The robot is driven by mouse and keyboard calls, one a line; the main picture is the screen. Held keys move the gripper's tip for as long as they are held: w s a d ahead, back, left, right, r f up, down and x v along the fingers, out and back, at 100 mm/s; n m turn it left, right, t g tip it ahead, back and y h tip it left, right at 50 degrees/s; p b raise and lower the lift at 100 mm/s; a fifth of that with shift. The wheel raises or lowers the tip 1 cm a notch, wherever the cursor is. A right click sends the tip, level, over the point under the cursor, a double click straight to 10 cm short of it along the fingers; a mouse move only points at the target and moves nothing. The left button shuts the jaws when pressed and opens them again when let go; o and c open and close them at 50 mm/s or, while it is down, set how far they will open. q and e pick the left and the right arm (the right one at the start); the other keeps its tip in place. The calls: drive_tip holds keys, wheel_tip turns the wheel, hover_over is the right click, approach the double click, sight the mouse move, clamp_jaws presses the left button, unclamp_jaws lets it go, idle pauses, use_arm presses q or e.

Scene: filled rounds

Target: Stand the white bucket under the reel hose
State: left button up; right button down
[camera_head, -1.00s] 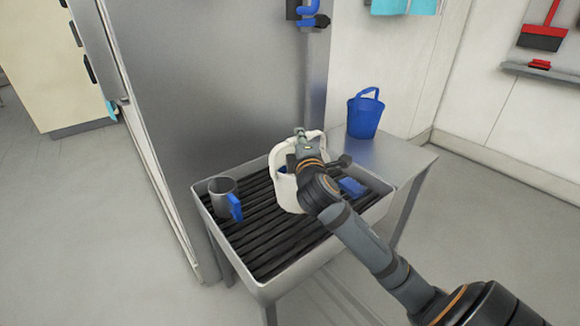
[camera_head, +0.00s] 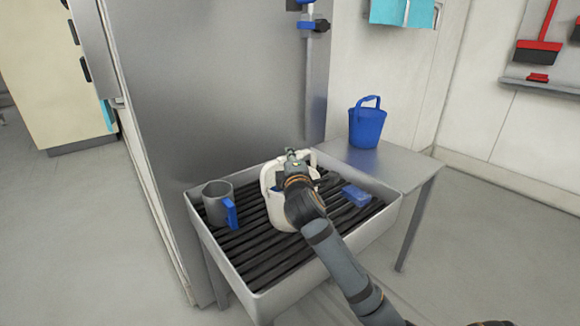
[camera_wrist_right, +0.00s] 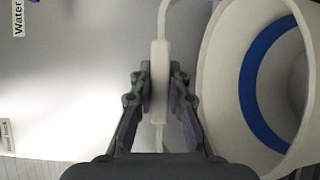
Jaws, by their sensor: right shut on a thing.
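The white bucket (camera_head: 275,216) is upright in the slatted grey sink (camera_head: 256,305), at or just above the black slats; I cannot tell whether it touches them. My right gripper (camera_head: 291,155) is shut on the bucket's white handle. In the right wrist view the handle (camera_wrist_right: 160,85) stands between the fingers of the right gripper (camera_wrist_right: 160,95), and the bucket's open mouth with a blue band inside (camera_wrist_right: 262,85) is to the right. My arm hides part of the bucket in the head view. The reel hose cannot be made out. My left gripper is not in view.
A grey jug with a blue handle (camera_head: 217,205) stands at the sink's left. A blue block (camera_head: 356,195) lies on the slats at the right. A blue bucket (camera_head: 367,126) stands on the metal side table (camera_head: 395,165). A steel wall (camera_head: 225,90) rises behind the sink.

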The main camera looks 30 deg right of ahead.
drive_tip(key=c, duration=1.3)
unclamp_jaws()
